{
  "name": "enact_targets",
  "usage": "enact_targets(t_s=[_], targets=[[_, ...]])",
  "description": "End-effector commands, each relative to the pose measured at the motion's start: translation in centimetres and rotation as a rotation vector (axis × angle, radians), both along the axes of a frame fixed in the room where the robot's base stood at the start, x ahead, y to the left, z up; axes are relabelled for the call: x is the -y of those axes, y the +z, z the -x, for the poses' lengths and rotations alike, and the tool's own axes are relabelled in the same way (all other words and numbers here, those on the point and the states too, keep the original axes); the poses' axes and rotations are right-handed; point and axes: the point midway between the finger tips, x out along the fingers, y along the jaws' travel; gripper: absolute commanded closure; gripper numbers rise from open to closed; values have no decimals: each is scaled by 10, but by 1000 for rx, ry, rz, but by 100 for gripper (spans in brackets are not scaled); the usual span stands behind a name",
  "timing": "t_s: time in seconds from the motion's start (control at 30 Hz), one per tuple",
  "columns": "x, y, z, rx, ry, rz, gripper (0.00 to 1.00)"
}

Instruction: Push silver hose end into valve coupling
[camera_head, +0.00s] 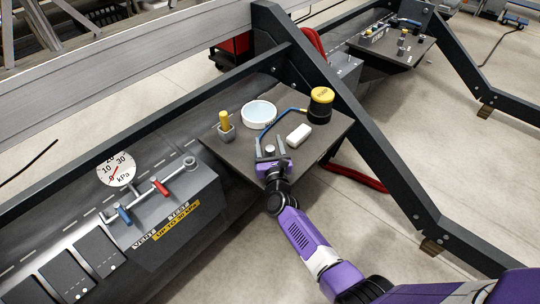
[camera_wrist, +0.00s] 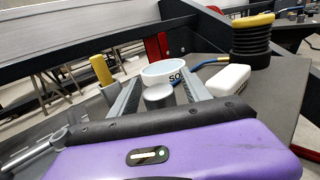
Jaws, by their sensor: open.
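A silver cylindrical end (camera_head: 270,149), which looks like the hose end, stands between the fingers of my open gripper (camera_head: 270,144), over the dark shelf. In the wrist view the silver end (camera_wrist: 159,96) shows between the two grey fingers (camera_wrist: 163,92), with gaps at its sides. A blue hose (camera_head: 268,128) runs from a black coil with a yellow cap (camera_head: 320,103) toward it; their join is hidden. The silver valve pipe with its round end (camera_head: 191,164), likely the coupling, is on the grey panel to the left, and has a red handle (camera_head: 160,186) and a blue handle (camera_head: 124,215).
On the shelf (camera_head: 226,165) are a white round tub (camera_head: 259,114), a white block (camera_head: 299,135) and a yellow peg in a grey holder (camera_head: 225,124). A dark slanted frame beam (camera_head: 345,110) passes at the right. A pressure dial (camera_head: 116,169) is above the panel.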

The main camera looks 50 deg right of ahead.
Motion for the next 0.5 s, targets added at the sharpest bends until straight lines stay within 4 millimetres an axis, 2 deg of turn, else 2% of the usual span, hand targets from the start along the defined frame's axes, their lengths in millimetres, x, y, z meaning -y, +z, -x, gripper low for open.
enact_targets(t_s=[0.1,0.17,0.4,0.5], targets=[[0,0,0,0,0,0,44],[0,0,0,-1,0,1,54],[0,0,0,-1,0,1,100],[0,0,0,-1,0,1,100]])
